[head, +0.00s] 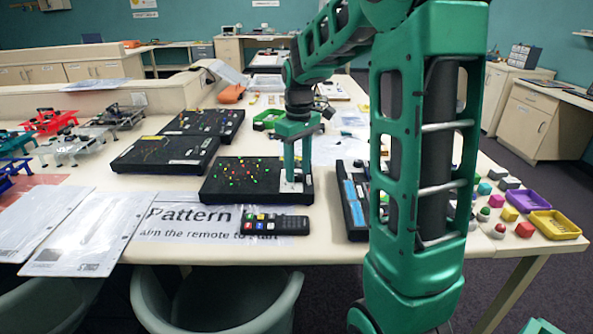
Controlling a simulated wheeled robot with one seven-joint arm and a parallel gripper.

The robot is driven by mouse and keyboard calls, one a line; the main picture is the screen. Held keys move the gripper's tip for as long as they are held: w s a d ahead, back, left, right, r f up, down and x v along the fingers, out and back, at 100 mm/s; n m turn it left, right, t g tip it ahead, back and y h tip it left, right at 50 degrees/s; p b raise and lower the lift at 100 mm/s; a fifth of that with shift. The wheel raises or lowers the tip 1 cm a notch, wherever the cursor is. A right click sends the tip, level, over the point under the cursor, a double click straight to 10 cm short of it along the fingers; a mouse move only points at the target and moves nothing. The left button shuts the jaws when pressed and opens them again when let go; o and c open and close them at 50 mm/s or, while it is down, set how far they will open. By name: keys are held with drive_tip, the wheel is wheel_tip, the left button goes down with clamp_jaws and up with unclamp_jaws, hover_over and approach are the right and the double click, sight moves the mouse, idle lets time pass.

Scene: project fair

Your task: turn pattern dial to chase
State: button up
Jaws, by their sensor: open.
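A black board (240,178) with several small red, green and yellow lights lies on the table near its front edge. A pale panel (292,188) is at the board's right end. My gripper (296,177) points straight down over this panel, with its fingertips low and close to it. Its jaws are open. I cannot make out the pattern dial or its pointer; the fingers cover most of that spot. I cannot tell whether the fingers touch anything. A sheet printed "Pattern" (170,222) lies in front of the board.
A black remote (275,223) lies on the sheet's right part. Two more black boards (165,155) sit behind left. A black tray with blue parts (353,203) stands right of the board. Coloured blocks and a yellow tray (555,226) are at right. A chair (218,300) stands in front.

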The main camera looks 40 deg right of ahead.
sight(298, 175)
wheel_tip(298, 175, up, 10)
idle(0.4)
drive_tip(key=shift+s, duration=0.1)
idle(0.4)
